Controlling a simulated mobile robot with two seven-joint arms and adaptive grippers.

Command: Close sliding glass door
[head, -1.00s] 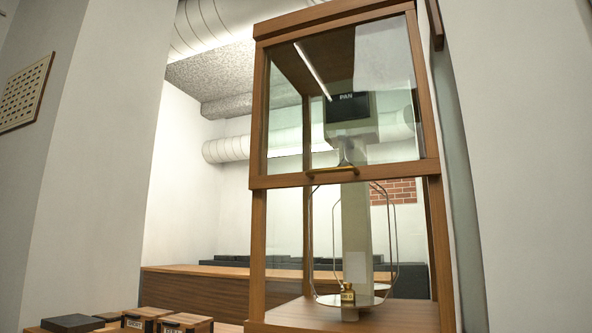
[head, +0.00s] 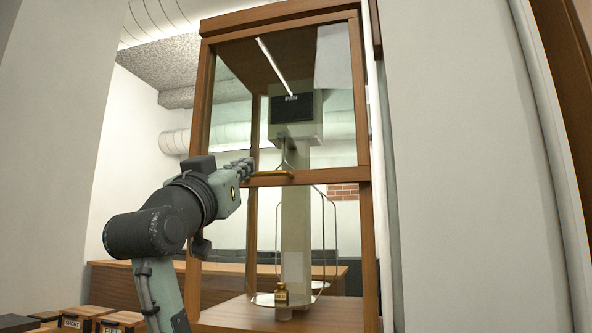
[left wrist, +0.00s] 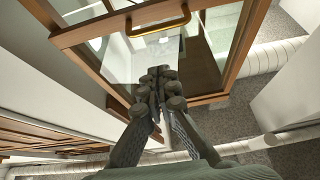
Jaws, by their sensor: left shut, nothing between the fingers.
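The sliding glass door (head: 336,177) is a wood-framed pane at the upper front of a tall wooden cabinet. It sits raised, with the front below its bottom rail open. A brass handle (head: 272,174) is on that rail and shows at the top of the left wrist view (left wrist: 158,28). My left gripper (head: 248,166) is shut and empty, beside the handle's left end in the head view. In the left wrist view its closed fingertips (left wrist: 158,76) point toward the glass, apart from the handle in the picture. Whether they touch the door I cannot tell. My right gripper is not in view.
Inside the cabinet stands a balance column (head: 296,215) with a pan (head: 262,300) and a small brass weight (head: 281,296). Several labelled wooden boxes (head: 84,318) are at the lower left. A white wall (head: 460,180) is close on the right.

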